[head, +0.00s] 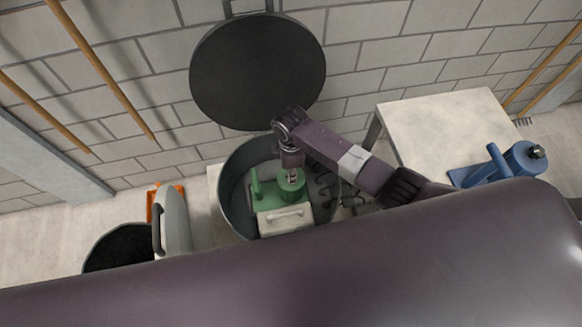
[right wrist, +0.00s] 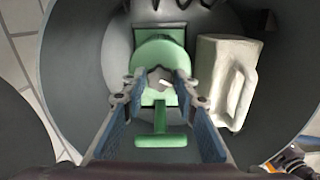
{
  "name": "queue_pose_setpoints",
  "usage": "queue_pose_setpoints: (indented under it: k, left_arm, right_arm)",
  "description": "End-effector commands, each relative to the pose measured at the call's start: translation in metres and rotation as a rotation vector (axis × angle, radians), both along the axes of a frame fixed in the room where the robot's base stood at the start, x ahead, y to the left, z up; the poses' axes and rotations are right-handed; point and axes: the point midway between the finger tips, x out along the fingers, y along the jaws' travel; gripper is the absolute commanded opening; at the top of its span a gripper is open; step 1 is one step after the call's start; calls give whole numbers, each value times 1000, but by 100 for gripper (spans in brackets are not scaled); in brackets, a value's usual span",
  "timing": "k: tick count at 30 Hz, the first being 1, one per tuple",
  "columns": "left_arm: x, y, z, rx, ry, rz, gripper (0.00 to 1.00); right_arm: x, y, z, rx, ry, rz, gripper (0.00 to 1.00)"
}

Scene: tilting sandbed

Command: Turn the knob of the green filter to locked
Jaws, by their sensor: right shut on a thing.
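The green filter (head: 277,191) stands inside a round grey drum (head: 232,205), with its green handle (head: 256,184) to the left. In the right wrist view the filter (right wrist: 158,52) lies below my gripper, its T-shaped handle (right wrist: 160,140) toward the bottom. My right gripper (head: 292,178) reaches down into the drum over the filter's top. In the right wrist view my right gripper (right wrist: 158,84) has both fingers closed about the filter's small pale knob (right wrist: 161,82). The fingers hide much of the knob, so its setting cannot be read. My left gripper does not show.
A pale block with a handle (head: 285,219) sits beside the filter in the drum. The round dark lid (head: 258,70) stands open against the wall. A pale table (head: 450,125) with a blue device (head: 487,172) is at right. A grey handled object (head: 174,222) is left.

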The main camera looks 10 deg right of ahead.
Motion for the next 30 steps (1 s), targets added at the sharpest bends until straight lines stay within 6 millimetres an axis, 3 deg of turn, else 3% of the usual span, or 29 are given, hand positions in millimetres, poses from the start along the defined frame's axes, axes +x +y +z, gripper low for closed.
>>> queue_pose_setpoints:
  k: [12, 30]
  left_arm:
    - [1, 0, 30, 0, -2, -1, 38]
    - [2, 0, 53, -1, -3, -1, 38]
  right_arm:
    - [0, 1, 3, 2, 1, -397, 3]
    - [1, 2, 2, 3, -1, -921, 3]
